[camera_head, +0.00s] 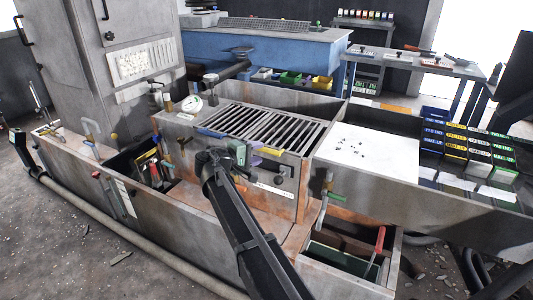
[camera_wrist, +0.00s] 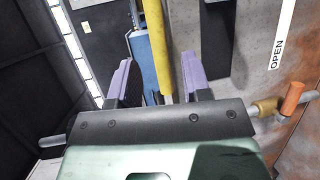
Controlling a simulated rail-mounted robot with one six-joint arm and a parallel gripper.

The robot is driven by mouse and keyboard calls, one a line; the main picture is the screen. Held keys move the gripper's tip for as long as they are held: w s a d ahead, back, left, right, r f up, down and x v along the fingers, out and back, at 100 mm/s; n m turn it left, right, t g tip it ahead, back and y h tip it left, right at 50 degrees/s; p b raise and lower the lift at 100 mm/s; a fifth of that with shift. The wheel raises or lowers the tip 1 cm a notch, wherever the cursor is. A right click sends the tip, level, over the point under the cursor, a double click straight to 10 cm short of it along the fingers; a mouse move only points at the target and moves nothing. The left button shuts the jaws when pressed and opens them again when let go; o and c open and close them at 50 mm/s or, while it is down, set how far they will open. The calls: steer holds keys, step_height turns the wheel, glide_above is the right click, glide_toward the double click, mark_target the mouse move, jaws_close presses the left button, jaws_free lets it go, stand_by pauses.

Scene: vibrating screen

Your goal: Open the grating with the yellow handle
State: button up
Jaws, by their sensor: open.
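The grating (camera_head: 262,122) with dark slats lies on top of the metal box in the head view and looks closed. The yellow handle (camera_head: 270,151) is at its front edge, close to my gripper (camera_head: 250,156). In the wrist view the yellow handle (camera_wrist: 158,40) is a long bar running down between the two purple fingers of my gripper (camera_wrist: 158,74). The fingers are apart, with gaps on both sides of the bar.
An OPEN label (camera_wrist: 283,35) is on the metal face at right in the wrist view. An orange-ended lever (camera_wrist: 290,98) is close beside the gripper. A white panel (camera_head: 368,152) lies right of the grating; a dark bin (camera_head: 135,163) is at left.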

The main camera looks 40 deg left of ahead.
mark_target(264, 150)
steer(key=x, duration=0.4)
steer(key=shift+w, duration=0.25)
steer(key=shift+d, duration=0.1)
jaws_close()
